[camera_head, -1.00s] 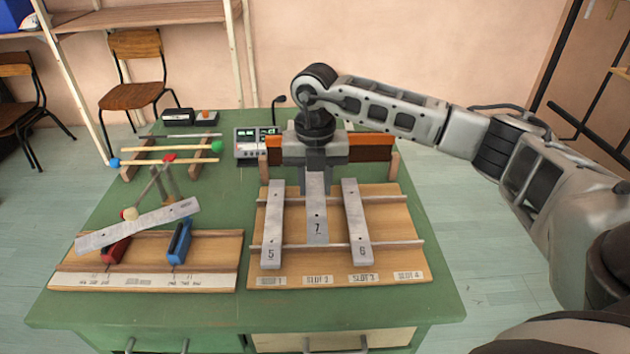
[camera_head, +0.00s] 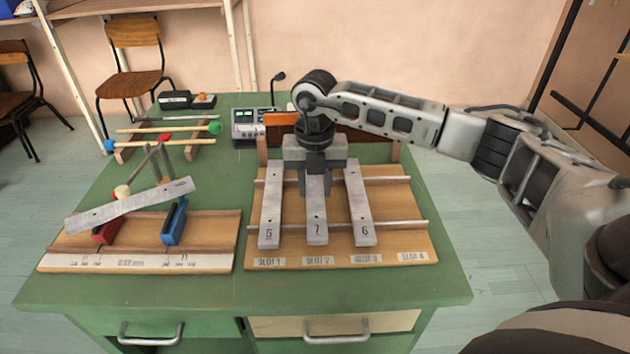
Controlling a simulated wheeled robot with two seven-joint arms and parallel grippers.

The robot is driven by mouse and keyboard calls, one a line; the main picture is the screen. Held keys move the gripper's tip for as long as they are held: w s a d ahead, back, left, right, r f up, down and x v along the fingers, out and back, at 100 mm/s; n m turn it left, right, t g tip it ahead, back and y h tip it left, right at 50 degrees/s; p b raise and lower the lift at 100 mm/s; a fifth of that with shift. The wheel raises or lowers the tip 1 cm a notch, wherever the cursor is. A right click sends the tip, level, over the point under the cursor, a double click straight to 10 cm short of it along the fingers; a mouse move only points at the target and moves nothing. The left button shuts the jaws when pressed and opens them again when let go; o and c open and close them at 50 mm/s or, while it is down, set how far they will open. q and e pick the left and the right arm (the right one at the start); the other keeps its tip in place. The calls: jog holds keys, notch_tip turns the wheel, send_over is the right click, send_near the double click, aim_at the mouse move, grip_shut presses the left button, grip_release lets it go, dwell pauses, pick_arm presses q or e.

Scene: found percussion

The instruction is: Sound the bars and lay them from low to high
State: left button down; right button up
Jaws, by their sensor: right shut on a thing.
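Three grey metal bars lie side by side on the wooden slot board (camera_head: 400,250): bar 5 (camera_head: 270,213) at SLOT 1, bar 7 (camera_head: 317,220) at SLOT 2, and bar 6 (camera_head: 359,213) at SLOT 3. SLOT 4 is bare. My right gripper (camera_head: 316,188) points down and is shut on the far part of bar 7. A fourth bar (camera_head: 130,204) lies slantwise over the left board, by the red block (camera_head: 107,231) and blue block (camera_head: 174,222); its number is not readable. A cream-headed beater (camera_head: 122,191) shows behind it. My left gripper is out of view.
Mallets with blue and green heads (camera_head: 214,128) lie on a wooden rack at the back left. A meter box (camera_head: 245,122) with a microphone (camera_head: 278,76) and an orange-and-dark wooden piece (camera_head: 282,119) stand at the back. The green tabletop (camera_head: 350,285) is clear in front.

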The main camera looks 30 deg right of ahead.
jog(key=shift+f, duration=0.35)
dwell(0.3)
jog(key=o, duration=1.2)
notch_tip(320, 180, up, 16)
